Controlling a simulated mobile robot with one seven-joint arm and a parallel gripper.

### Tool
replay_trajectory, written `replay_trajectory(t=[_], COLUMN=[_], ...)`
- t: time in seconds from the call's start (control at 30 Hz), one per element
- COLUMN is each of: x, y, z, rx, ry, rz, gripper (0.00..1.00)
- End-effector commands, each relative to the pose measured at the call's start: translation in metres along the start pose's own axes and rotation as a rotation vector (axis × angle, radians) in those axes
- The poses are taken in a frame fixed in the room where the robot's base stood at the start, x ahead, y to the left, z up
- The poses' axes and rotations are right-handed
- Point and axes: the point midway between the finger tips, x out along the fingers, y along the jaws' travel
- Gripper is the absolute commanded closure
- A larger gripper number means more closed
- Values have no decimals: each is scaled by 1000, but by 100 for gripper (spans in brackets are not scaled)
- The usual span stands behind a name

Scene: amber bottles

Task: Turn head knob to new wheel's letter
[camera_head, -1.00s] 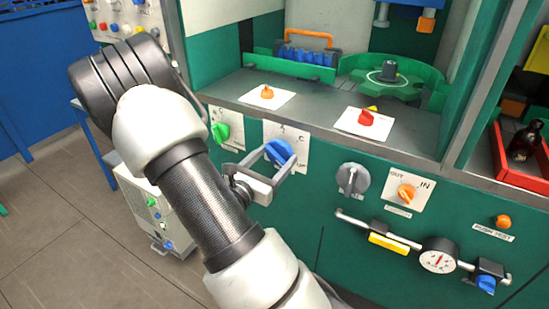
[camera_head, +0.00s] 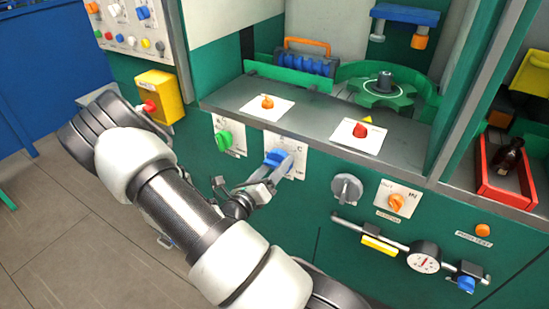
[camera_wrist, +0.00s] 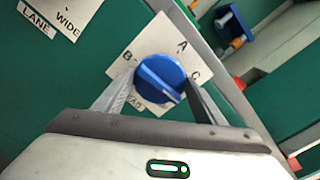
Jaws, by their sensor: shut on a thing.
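The blue knob (camera_head: 275,157) sits on a white lettered plate (camera_head: 299,145) on the green front panel. In the wrist view the blue knob (camera_wrist: 160,77) is between my two fingers, with letters A, B and C around it on its plate (camera_wrist: 140,49) and a partly hidden label below. A pale mark on the knob's ridge lies toward the lower right there. My gripper (camera_head: 272,168) is shut on the knob, one finger on each side. A green toothed wheel (camera_head: 362,92) lies on the machine deck; I cannot read a letter on it.
A green knob (camera_head: 223,140) is close left of the gripper, and a grey knob (camera_head: 346,188) and orange knob (camera_head: 396,203) are to its right. A yellow box with a red button (camera_head: 158,95) stands near my arm. A red tray (camera_head: 500,190) holds a dark bottle (camera_head: 510,157).

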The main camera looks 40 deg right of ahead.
Motion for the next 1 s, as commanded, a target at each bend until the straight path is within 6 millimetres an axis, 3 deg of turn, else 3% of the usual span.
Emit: replay_trajectory(t=[0.5,1.0], x=[0,0], y=[-1,1], z=[2,-1], rx=[-461,-667], ry=[0,1], rz=[1,1], gripper=[58,58])
